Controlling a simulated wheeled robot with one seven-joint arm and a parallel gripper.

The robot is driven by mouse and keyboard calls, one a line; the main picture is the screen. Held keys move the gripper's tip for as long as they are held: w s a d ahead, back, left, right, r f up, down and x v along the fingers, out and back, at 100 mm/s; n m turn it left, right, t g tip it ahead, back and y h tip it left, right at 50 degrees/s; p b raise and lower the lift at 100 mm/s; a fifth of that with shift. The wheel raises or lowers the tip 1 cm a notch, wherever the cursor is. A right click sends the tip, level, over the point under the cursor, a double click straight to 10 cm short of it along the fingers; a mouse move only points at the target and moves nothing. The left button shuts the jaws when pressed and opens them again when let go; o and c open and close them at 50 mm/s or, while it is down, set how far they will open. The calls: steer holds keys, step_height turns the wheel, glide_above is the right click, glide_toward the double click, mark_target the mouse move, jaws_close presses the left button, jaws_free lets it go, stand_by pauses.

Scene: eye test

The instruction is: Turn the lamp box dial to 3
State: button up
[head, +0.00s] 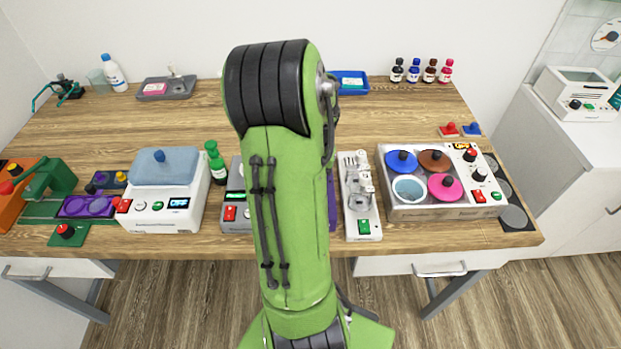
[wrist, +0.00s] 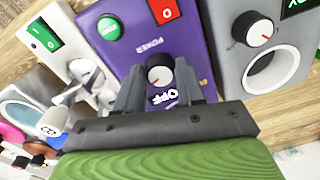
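A purple box (wrist: 185,35) with the word POWER fills the middle of the wrist view. I take it for the lamp box, though no lamp label is readable. The dial's setting is not readable. My gripper (wrist: 159,72) is open, one finger on each side of the dial in this view. Whether the fingers touch it I cannot tell. In the head view my arm hides all but a purple sliver (head: 332,200).
In the head view a white device with coloured discs (head: 440,213) stands farther right.

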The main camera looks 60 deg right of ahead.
steer(key=o, duration=0.3)
steer(key=shift+r, duration=0.1)
steer(key=r+p, duration=0.1)
steer(key=r, duration=0.4)
steer(key=r+p, duration=0.1)
steer(key=r, duration=0.4)
steer(key=r+p, duration=0.2)
steer(key=r, duration=0.3)
steer(key=shift+s+r, duration=0.3)
